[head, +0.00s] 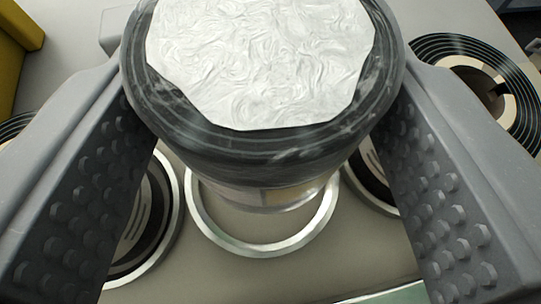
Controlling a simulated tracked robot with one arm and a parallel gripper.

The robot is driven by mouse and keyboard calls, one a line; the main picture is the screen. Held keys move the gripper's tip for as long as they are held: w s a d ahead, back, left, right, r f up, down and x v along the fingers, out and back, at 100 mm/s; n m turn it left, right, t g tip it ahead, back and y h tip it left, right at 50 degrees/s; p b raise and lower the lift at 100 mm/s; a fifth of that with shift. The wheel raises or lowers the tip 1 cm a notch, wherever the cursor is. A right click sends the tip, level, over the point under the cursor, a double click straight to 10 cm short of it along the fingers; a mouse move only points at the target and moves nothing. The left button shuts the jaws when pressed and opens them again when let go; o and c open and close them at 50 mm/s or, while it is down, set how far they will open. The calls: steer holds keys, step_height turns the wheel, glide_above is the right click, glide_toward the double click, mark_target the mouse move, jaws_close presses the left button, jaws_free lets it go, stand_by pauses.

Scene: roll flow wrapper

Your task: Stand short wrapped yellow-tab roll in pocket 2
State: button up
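A short dark roll (250,155) with a crumpled white top face fills the upper middle of the head view. A small yellowish patch shows low on its near side. My gripper (262,120) has one ridged grey finger on each side of the roll, and both press against it. The roll looks upright. Below it is a pale metal ring pocket (258,246) with a bare grey floor in its visible part. The roll's lower edge overlaps the far part of this ring, and I cannot tell the gap between them. I cannot read any pocket number.
A ring pocket with a dark disc-like thing inside (150,215) lies to the left. Another dark one (368,178) lies to the right, partly behind my finger. A large black coil with a pale core (470,75) is at the upper right. A yellow block (18,45) stands at the upper left.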

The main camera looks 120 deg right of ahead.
mark_target(264, 202)
step_height(264, 202, down, 3)
steer(key=shift+f, duration=0.2)
steer(key=shift+c, duration=0.5)
steer(key=o, duration=0.9)
steer(key=shift+r, duration=0.1)
steer(key=p+v, duration=0.1)
steer(key=v, duration=1.1)
